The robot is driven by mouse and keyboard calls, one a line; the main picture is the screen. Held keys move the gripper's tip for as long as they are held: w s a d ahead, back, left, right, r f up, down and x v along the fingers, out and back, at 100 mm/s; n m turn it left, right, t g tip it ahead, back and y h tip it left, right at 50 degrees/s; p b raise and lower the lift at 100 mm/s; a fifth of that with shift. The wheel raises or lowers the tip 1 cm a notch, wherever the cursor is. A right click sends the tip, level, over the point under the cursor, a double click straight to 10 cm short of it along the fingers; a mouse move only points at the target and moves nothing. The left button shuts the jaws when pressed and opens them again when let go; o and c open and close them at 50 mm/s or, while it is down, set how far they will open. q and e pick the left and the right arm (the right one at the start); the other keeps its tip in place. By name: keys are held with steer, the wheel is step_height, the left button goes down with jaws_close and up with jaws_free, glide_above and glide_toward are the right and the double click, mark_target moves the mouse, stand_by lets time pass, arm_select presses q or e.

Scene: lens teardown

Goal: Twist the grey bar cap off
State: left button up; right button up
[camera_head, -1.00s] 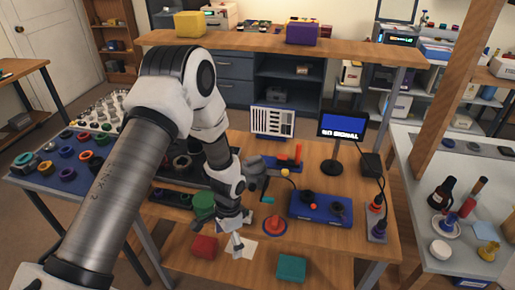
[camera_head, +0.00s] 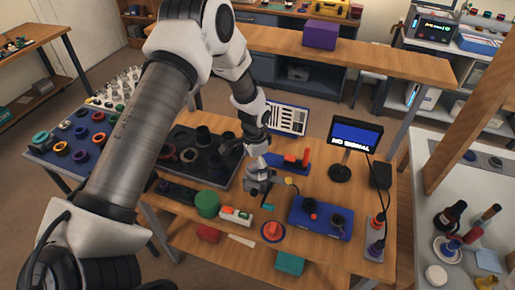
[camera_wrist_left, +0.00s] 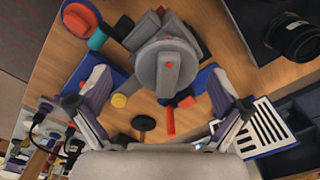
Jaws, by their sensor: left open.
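The grey cap (camera_wrist_left: 165,75) shows in the left wrist view as a round grey body with a raised bar and an orange-red mark on top. My left gripper (camera_wrist_left: 160,108) is open, with one finger on each side below the cap in the picture. The cap appears in front of the fingers, and I cannot tell whether they touch it. In the head view my left gripper (camera_head: 260,187) is over the middle of the wooden bench, where it and the wrist make the cap hard to pick out. My right gripper is not in view.
Around it are a blue box with knobs (camera_head: 320,219), an orange-red cone (camera_head: 273,231), a green cylinder (camera_head: 207,203) and a red-topped blue fixture (camera_head: 290,160). A dark tray (camera_head: 185,165) lies left. A small monitor (camera_head: 356,138) stands right.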

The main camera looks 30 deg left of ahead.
arm_select(q)
steer(key=w+f, duration=0.2)
steer(key=shift+f, duration=0.3)
steer(key=shift+w+f, duration=0.2)
steer(key=shift+w, duration=0.1)
steer(key=shift+s+r, duration=0.3)
steer(key=shift+s, duration=0.1)
steer(key=c, duration=0.3)
steer(key=shift+s+r, duration=0.15)
steer(key=shift+s, duration=0.1)
steer(key=c, duration=0.7)
steer(key=shift+w, duration=0.2)
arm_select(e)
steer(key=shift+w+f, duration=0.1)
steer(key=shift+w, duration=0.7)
